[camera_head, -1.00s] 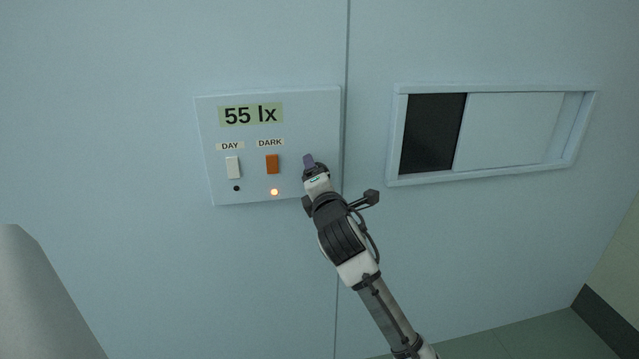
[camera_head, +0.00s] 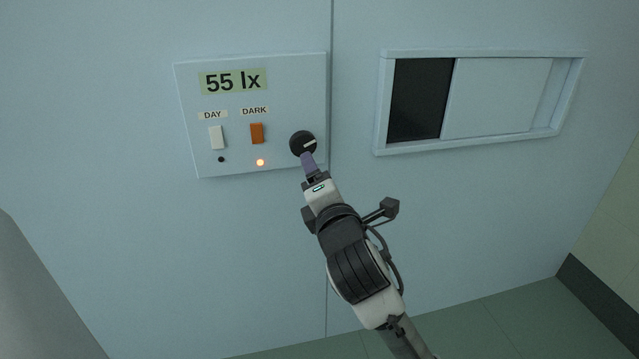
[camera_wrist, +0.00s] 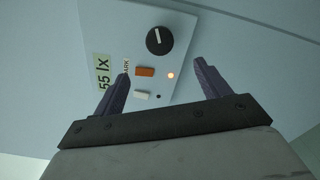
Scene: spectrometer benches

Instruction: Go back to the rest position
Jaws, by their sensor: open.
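My gripper (camera_head: 308,164) is in front of the wall panel, just below the black round knob (camera_head: 303,143) in the head view. In the wrist view my gripper (camera_wrist: 160,88) has its two purple fingers wide apart with nothing between them. The knob (camera_wrist: 159,41) shows there beyond the fingertips, apart from them, with a white pointer line. The wall panel (camera_head: 285,85) reads 55 lx and carries a white DAY switch (camera_head: 216,138) and an orange DARK switch (camera_head: 257,133). The light under DARK glows orange; the one under DAY is dark.
A framed window with a sliding pane (camera_head: 495,97) is in the wall to the right, its left part open and dark. Green floor (camera_head: 500,325) shows at the lower right. The space in front of the wall left of my arm is clear.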

